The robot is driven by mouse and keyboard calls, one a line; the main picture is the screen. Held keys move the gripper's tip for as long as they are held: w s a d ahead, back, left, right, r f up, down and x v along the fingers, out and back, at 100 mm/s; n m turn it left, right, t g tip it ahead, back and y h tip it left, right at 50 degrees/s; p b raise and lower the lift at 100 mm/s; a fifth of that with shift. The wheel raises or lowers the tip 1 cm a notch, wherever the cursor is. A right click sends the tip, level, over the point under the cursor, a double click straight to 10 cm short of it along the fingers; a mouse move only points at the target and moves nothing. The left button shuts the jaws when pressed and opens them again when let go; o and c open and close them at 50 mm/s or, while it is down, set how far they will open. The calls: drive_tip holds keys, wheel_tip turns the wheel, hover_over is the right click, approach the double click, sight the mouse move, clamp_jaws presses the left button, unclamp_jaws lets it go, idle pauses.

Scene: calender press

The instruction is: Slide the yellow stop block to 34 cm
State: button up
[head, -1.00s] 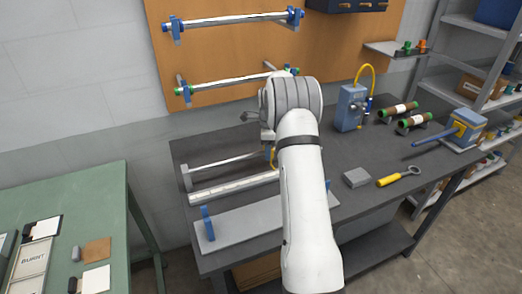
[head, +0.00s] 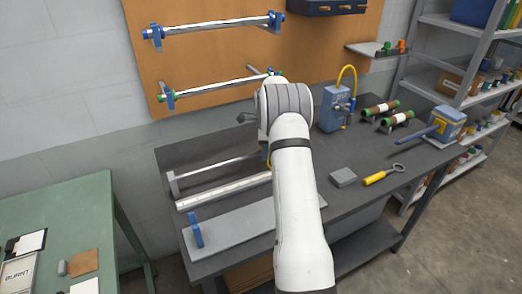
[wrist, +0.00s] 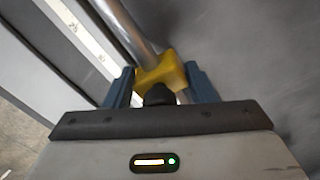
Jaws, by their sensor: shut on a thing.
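The yellow stop block (wrist: 160,75) sits around a bright metal rod (wrist: 126,25) in the wrist view. My gripper (wrist: 158,84) is shut on the block, one blue-grey finger on each side of it. A white scale strip (wrist: 85,35) with dark marks runs alongside the rod; I cannot read the block's position on it. In the head view the rod (head: 220,165) and the scale strip (head: 225,189) lie on the dark bench. My arm hides their right part, the gripper and most of the block.
A grey plate with a blue upright (head: 196,230) lies in front of the scale. A grey block (head: 343,177) and a yellow-handled tool (head: 380,175) lie to the right of my arm. A blue device (head: 336,108) stands behind. A green table (head: 60,215) is at left.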

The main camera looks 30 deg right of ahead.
drive_tip(key=o, duration=1.2)
drive_tip(key=shift+c, duration=0.2)
drive_tip(key=shift+r, duration=0.1)
